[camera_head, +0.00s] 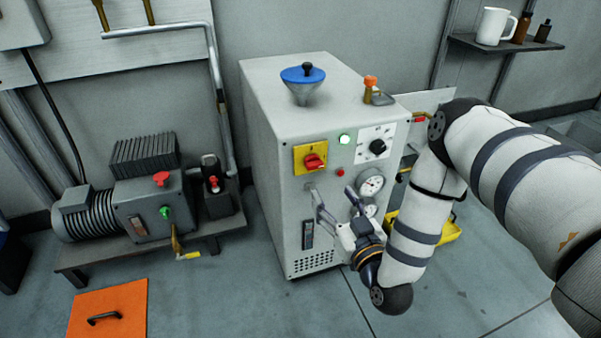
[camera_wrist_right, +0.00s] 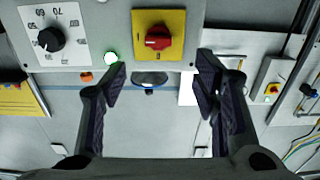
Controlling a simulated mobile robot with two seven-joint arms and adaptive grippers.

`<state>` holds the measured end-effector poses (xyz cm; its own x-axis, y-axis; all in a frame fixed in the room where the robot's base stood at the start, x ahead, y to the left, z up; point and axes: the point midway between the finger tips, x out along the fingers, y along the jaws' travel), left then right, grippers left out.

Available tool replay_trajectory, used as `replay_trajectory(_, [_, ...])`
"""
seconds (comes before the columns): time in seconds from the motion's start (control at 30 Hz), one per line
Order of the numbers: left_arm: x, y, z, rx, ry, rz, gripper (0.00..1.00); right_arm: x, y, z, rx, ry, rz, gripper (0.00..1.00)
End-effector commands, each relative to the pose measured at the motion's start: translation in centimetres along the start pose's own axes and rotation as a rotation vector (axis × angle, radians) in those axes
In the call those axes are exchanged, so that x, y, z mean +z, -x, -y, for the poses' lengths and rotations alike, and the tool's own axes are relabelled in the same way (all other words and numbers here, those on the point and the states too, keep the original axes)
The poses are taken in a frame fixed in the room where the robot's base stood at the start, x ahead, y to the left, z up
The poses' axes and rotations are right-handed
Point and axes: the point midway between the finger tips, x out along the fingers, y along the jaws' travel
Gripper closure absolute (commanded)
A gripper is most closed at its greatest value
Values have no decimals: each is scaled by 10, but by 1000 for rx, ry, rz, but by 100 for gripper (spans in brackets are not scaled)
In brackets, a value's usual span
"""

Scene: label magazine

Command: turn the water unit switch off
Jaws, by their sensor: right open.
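The water unit (camera_head: 275,135) is a grey cabinet. Its switch, a red rotary knob (camera_head: 314,162) on a yellow plate (camera_head: 299,151), sits high on the front panel. A lit green lamp (camera_head: 344,139) is to the right of it. My right gripper (camera_head: 331,194) is open and empty in front of the panel, a little below the switch. In the right wrist view, which is upside down, the red knob (camera_wrist_right: 158,38) lies beyond the gap between my open fingers (camera_wrist_right: 160,82), apart from them. Its handle looks roughly horizontal there. My left gripper is not in view.
A dial knob (camera_head: 377,147), a small red button (camera_head: 340,173) and gauges (camera_head: 371,182) are close by on the panel. A blue funnel (camera_head: 303,75) and an orange-handled valve (camera_head: 371,84) stand on top. A pump (camera_head: 145,205) on a low bench stands to the left.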

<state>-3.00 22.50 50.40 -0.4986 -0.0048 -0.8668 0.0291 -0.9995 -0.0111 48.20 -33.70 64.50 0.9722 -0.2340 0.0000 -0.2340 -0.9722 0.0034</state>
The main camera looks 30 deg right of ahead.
Motion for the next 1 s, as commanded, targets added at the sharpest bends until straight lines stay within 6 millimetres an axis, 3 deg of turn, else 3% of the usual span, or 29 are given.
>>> replay_trajectory(0.13, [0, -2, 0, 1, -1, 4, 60, -1, -21, 0, 1, 0, -6, 45])
replay_trajectory(0.5, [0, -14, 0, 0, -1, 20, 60, 1, -106, 0, 0, 0, -1, 45])
replay_trajectory(0.63, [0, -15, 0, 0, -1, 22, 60, 0, -118, 0, 0, 0, -1, 45])
replay_trajectory(0.9, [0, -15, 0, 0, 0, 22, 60, 0, -120, 0, 0, -1, 0, 45])
replay_trajectory(1.0, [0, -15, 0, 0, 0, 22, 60, 0, -120, 0, 0, -1, 0, 68])
